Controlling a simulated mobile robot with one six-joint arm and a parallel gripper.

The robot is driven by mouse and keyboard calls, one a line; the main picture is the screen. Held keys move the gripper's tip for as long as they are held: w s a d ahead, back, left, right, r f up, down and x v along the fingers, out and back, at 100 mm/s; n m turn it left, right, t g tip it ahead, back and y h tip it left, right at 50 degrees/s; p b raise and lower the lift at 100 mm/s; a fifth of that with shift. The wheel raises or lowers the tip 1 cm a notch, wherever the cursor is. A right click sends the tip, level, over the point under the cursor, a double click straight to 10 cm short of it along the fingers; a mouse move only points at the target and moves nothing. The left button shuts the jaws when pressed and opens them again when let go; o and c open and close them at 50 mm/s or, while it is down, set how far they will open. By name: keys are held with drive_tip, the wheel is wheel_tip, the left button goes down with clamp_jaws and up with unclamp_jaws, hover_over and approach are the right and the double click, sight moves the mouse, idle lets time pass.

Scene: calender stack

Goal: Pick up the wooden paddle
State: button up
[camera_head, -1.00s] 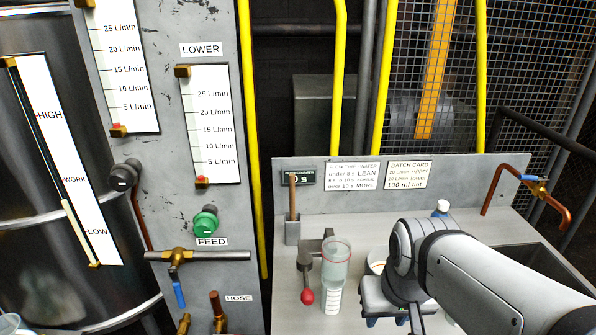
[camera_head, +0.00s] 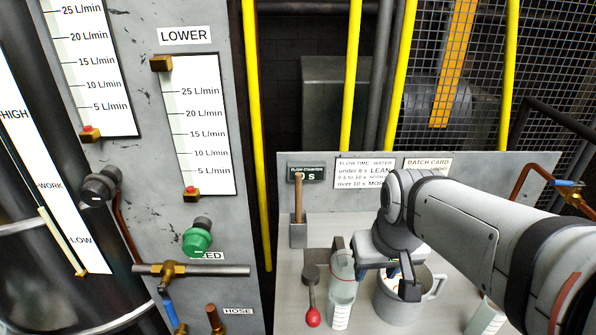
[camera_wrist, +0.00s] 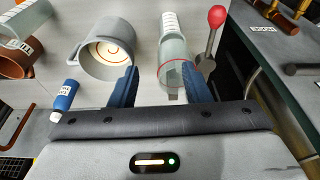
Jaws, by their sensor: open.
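The wooden paddle (camera_head: 298,197) stands upright in a small grey holder (camera_head: 298,235) at the back left of the counter, with its thin handle up. Its lower end is hidden inside the holder. My gripper (camera_head: 378,274) is open and empty, to the right of the paddle and nearer the camera. In the wrist view its two blue fingers (camera_wrist: 160,84) are spread apart. The paddle cannot be made out in the wrist view.
A clear graduated cylinder (camera_head: 341,285) stands close to my gripper's left side. A red-knobbed lever (camera_head: 312,316) is left of it. A grey mug (camera_head: 399,305) is below my gripper. The backboard (camera_head: 460,190) rises behind the counter.

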drive_tip(key=w+a+r+n+y+p, duration=0.1)
drive_tip(key=w+a+r+n, duration=0.15)
drive_tip(key=w, duration=0.65)
drive_tip(key=w+a+r+n, duration=0.1)
drive_tip(key=w+a, duration=0.2)
drive_tip(key=w, duration=0.6)
drive_tip(key=n+t+y+p, duration=0.1)
drive_tip(key=n, duration=0.2)
approach(300, 176)
drive_tip(key=shift+m, duration=0.25)
drive_tip(key=x, duration=0.4)
drive_tip(key=shift+f, duration=0.4)
drive_tip(key=shift+w+a+f, duration=0.1)
drive_tip(key=shift+w+f, duration=0.15)
drive_tip(key=p+x, duration=0.1)
drive_tip(key=x, duration=0.6)
drive_tip(key=shift+w+f+p, duration=0.1)
drive_tip(key=shift+p, duration=0.25)
clamp_jaws()
